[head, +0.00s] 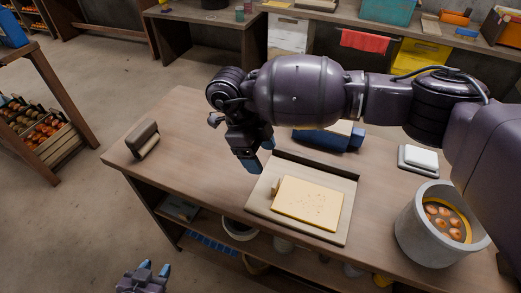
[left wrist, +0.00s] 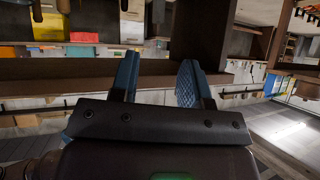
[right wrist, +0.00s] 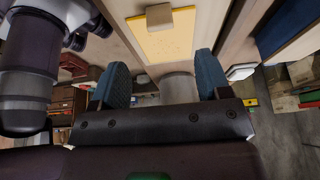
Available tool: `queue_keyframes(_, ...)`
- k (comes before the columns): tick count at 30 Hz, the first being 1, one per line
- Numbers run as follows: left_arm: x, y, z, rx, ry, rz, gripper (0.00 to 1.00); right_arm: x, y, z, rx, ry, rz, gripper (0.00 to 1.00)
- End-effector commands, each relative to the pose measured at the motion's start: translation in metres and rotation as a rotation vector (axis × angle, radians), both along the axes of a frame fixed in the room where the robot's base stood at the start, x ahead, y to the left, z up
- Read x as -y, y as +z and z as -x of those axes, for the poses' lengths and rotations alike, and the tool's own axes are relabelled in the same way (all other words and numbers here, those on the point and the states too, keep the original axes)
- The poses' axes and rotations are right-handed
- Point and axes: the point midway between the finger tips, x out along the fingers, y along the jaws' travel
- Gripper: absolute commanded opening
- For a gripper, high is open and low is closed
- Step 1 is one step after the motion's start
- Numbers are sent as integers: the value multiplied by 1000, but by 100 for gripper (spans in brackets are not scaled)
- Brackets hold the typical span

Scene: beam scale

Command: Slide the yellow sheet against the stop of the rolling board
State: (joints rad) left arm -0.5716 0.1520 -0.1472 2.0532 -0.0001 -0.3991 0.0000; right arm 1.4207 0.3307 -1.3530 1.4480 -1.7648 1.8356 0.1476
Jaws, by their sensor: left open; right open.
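The yellow sheet (head: 310,205) lies flat on the wooden rolling board (head: 342,228), apart from the dark stop (head: 318,165) along the board's far edge. A small wooden block (head: 276,187) sits at the sheet's left edge. In the right wrist view the sheet (right wrist: 165,42) and block (right wrist: 159,15) show beyond the fingers. My right gripper (head: 258,163) is open and empty, above the table by the board's far left corner. My left gripper (head: 155,267) is open and empty, low in front of the table; its wrist view does not show the sheet.
A grey pot (head: 413,230) with orange-brown round things stands right of the board. A white-topped pad (head: 418,158) lies behind it. A blue box-like object (head: 318,141) is behind the stop. A brown block (head: 142,139) is at the table's left end; the table between is clear.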

Motion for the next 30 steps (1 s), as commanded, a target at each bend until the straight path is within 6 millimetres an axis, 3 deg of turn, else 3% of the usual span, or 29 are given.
queue_keyframes(18, 5, -4, -1, -1, 2, 10, 43, 32, -82, 11, -4, -2, -2, 70)
queue_keyframes(30, 6, -2, -6, 7, -1, 10, 43, 37, -95, 12, -2, 0, -3, 70)
